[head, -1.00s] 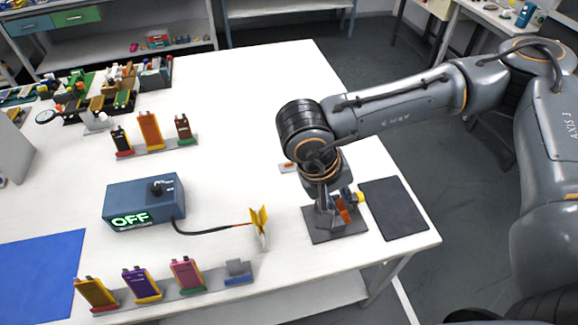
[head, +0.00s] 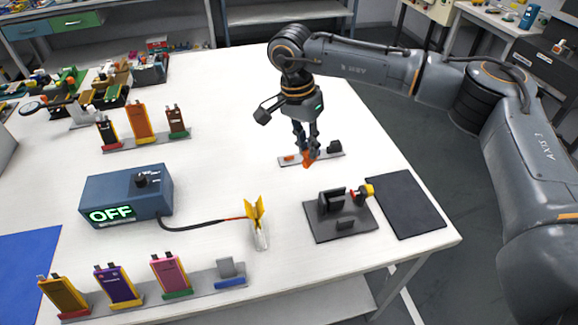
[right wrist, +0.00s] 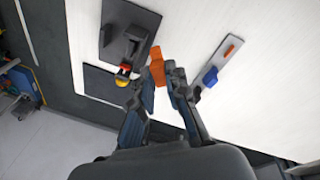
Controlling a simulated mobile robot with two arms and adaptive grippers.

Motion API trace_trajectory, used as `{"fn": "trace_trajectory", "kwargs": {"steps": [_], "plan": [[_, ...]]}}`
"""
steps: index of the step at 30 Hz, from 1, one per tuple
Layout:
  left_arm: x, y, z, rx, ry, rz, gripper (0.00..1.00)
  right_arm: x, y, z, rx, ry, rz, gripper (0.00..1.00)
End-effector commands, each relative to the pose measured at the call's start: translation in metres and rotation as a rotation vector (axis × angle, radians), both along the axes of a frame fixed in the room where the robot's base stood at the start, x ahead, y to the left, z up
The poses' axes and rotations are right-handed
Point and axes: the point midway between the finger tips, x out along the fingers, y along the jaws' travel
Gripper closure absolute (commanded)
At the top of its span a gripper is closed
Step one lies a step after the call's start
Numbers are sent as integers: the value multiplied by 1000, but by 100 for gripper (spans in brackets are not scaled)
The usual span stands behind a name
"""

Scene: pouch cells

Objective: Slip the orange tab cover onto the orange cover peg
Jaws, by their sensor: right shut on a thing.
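My right gripper (head: 310,150) is shut on the orange tab cover (head: 307,161), which sticks out below its fingertips. In the right wrist view the cover (right wrist: 157,66) shows between the fingertips (right wrist: 167,80). Gripper and cover appear in front of or above a light grey strip (head: 322,155); I cannot tell the height. A small orange piece, seemingly the orange cover peg (head: 289,157), is at the strip's left end and also shows in the right wrist view (right wrist: 229,51), apart from the held cover. My left gripper is out of view.
A dark block (head: 334,147), blue in the right wrist view (right wrist: 210,76), sits on the strip. A dark fixture (head: 330,228) with a yellow knob (head: 369,191) stands nearer, beside a black mat (head: 405,205). A power box (head: 127,196) reads OFF. The table between is clear.

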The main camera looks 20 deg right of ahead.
Motion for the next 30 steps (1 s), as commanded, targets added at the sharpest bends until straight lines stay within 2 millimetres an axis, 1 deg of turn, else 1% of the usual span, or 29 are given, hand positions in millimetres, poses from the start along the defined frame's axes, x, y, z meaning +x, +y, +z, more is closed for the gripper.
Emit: {"fn": "trace_trajectory", "kwargs": {"steps": [1,3,15,24,30], "plan": [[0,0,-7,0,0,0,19,9,1,-7,9,-9,-44,98],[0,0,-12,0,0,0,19,21,2,-12,20,-21,-104,98],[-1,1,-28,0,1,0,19,82,5,-33,76,-76,-411,98],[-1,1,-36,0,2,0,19,117,6,-46,108,-110,-590,98],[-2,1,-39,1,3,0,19,133,7,-52,122,-126,-672,98]]}}
